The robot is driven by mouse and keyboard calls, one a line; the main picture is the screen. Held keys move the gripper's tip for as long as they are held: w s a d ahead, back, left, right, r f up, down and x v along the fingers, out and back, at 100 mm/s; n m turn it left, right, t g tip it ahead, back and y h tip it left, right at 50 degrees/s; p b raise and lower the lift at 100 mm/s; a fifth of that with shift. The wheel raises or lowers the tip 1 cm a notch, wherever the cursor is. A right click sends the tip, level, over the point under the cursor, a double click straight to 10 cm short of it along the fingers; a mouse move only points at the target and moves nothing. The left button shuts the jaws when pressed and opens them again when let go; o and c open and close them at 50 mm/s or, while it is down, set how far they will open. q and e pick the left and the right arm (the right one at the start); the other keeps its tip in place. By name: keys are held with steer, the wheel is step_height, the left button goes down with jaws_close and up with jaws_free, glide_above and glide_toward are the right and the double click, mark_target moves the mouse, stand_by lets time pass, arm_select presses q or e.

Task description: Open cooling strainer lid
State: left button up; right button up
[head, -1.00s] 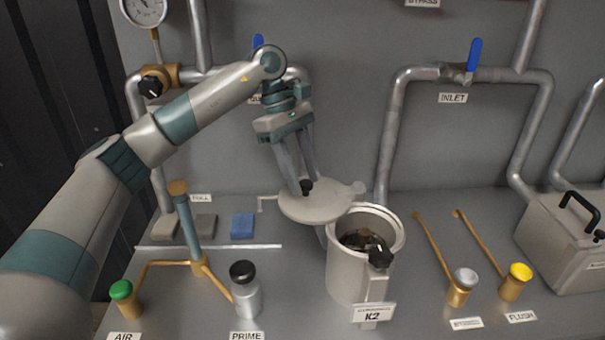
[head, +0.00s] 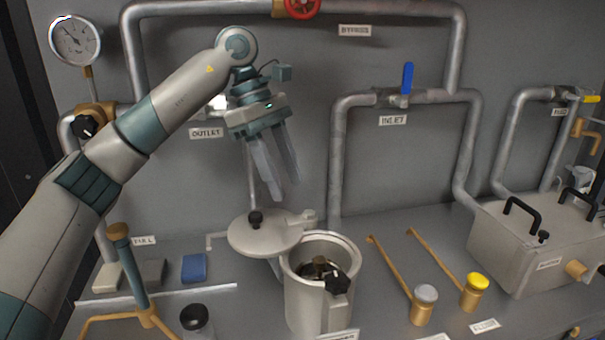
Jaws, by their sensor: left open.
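The cooling strainer (head: 318,295) is a pale grey pot whose mouth is uncovered, with dark and brownish contents inside. Its round lid (head: 262,236) is swung out to the left of the pot, lying flat, with a black knob (head: 256,218) on top. A black star knob (head: 336,282) sits at the pot's front right rim. My left gripper (head: 284,194) is open and empty, pointing down above and slightly right of the lid, apart from it. My right gripper is not in view.
Inlet pipe (head: 340,160) rises behind the pot. Capped levers (head: 424,295) stand to its right, a grey box (head: 540,245) farther right. A blue block (head: 194,267) and a pump handle (head: 130,265) are at left.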

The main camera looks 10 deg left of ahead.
arm_select(q)
steer(key=shift+s+d+r, duration=0.2)
steer(key=shift+d+r, duration=0.4)
steer(key=shift+d, duration=0.35)
steer(key=shift+s+d+r, duration=0.15)
steer(key=shift+d+r, duration=0.45)
steer(key=shift+d, duration=0.3)
